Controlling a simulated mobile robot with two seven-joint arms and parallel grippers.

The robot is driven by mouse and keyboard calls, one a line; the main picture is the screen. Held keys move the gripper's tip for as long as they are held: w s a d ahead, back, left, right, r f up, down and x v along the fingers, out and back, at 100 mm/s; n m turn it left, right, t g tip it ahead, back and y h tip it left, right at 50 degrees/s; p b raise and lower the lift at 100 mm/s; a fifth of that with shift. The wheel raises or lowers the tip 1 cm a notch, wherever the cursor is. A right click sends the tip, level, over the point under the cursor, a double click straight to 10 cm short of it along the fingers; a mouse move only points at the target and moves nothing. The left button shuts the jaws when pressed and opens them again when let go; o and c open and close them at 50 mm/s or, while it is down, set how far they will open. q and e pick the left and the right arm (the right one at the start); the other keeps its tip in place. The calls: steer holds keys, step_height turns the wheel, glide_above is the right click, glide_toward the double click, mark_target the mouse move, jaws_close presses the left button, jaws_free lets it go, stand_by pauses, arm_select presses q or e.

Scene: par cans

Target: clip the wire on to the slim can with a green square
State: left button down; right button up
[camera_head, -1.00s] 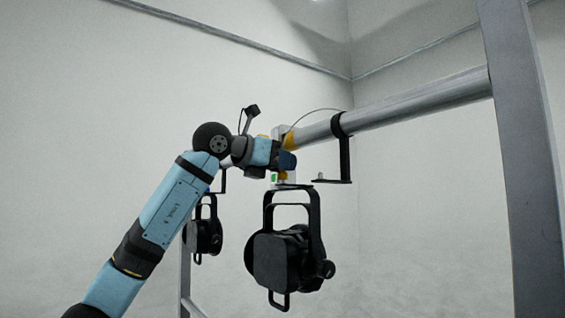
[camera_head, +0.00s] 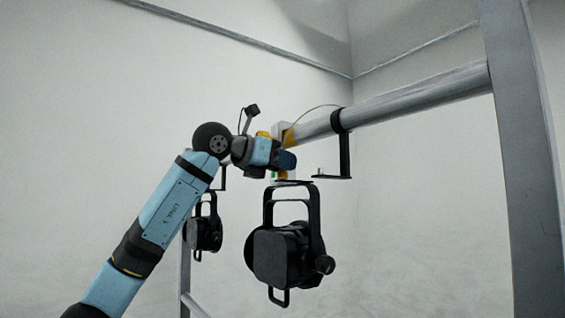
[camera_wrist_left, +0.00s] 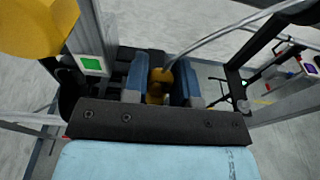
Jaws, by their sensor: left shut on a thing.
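The green square (camera_wrist_left: 92,64) sits on a pale plate at the upper left of the wrist view. In the head view it is a sliver (camera_head: 274,174) beside my left gripper (camera_head: 287,161). The gripper's blue fingers (camera_wrist_left: 163,85) are shut on the yellow end of the wire (camera_wrist_left: 154,84). The wire (camera_wrist_left: 225,33) runs from there to the upper right; in the head view it arches to the black clamp on the pipe. A black can (camera_head: 280,257) hangs below my gripper in its yoke. Whether it bears the green square is unclear. My right gripper is out of view.
The grey pipe (camera_head: 420,101) runs to a thick post (camera_head: 522,160) at the right. A black clamp with a bracket (camera_head: 345,150) hangs from it. A second black can (camera_head: 204,234) is behind my forearm. A purple square (camera_wrist_left: 312,69) shows far right in the wrist view.

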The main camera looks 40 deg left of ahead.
arm_select(q)
steer(key=c, duration=0.8)
jaws_free()
steer(key=shift+c, duration=0.2)
steer(key=shift+s, duration=0.1)
steer(key=b+v, duration=0.1)
steer(key=v, duration=1.2)
steer(key=shift+s+a, duration=0.2)
steer(key=shift+s, duration=0.1)
